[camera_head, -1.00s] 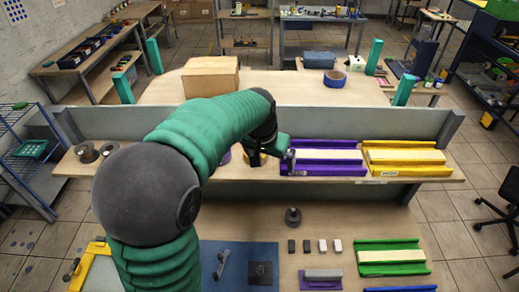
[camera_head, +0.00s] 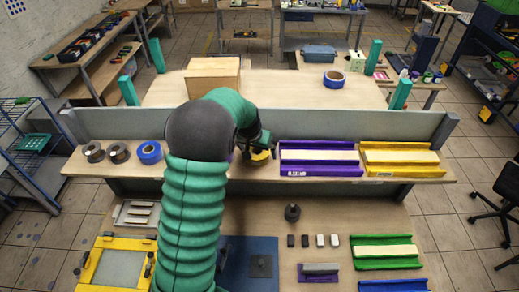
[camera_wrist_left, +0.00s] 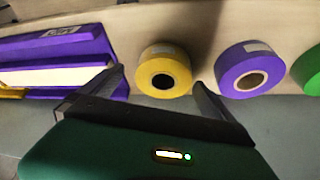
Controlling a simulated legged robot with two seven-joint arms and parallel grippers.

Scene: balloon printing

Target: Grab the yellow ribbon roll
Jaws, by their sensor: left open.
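The yellow ribbon roll (camera_wrist_left: 165,72) lies flat on the shelf, and its dark core hole shows in the left wrist view. In the head view the roll (camera_head: 260,161) is partly hidden by my left gripper (camera_head: 256,149). In the left wrist view my left gripper (camera_wrist_left: 160,86) is open, with one finger on each side of the yellow roll. I cannot tell whether either finger touches it. My right gripper is not in view.
A purple roll (camera_wrist_left: 242,76) lies close beside one finger, with a green roll (camera_wrist_left: 311,70) beyond it. A purple tray (camera_head: 319,170) stands right of the yellow roll, then a yellow tray (camera_head: 400,171). A blue roll (camera_head: 149,153) lies farther left on the shelf (camera_head: 200,173).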

